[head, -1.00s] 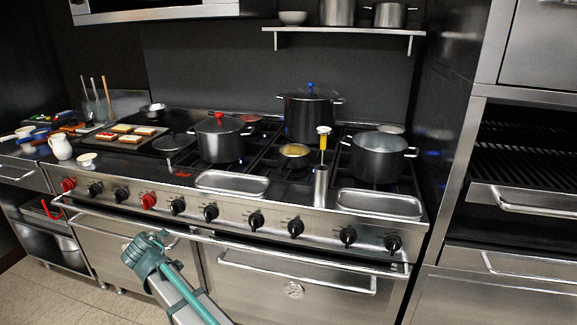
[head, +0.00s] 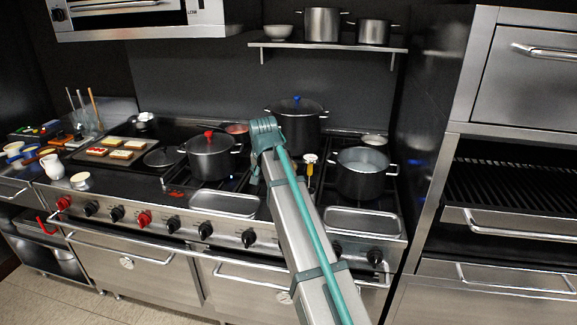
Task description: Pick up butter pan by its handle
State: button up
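My arm reaches up from the bottom of the head view, over the front of the range. Its teal end with my gripper (head: 264,138) is in front of the back burners, between the red-knobbed pot and the blue-knobbed pot. I cannot make out whether the fingers are open or shut, and nothing held is visible. The butter pan and its handle are not visible now. The spot where a small pan with yellow contents showed earlier is behind my arm.
A red-knobbed pot (head: 210,158), a blue-knobbed pot (head: 297,124) and an open pot (head: 363,182) crowd the burners. Steel trays (head: 224,203) (head: 364,224) lie along the front. A shelf (head: 330,47) hangs above.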

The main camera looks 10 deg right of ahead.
jog(key=shift+m+g, duration=0.3)
jog(key=shift+m, duration=0.3)
jog(key=d+f, duration=0.1)
jog(key=w+d+f+p, duration=0.1)
jog(key=d+f, duration=0.1)
jog(key=shift+w+d+f+p, duration=0.25)
jog(key=shift+w+p, duration=0.05)
jog(key=shift+w, duration=0.05)
jog(key=p+x, duration=0.1)
jog(key=x, duration=0.3)
jog(key=shift+w+p, duration=0.1)
jog(key=shift+p, duration=0.3)
jog(key=shift+w+f, duration=0.15)
jog(key=shift+f, duration=0.3)
jog(key=shift+f, duration=0.25)
grip_shut()
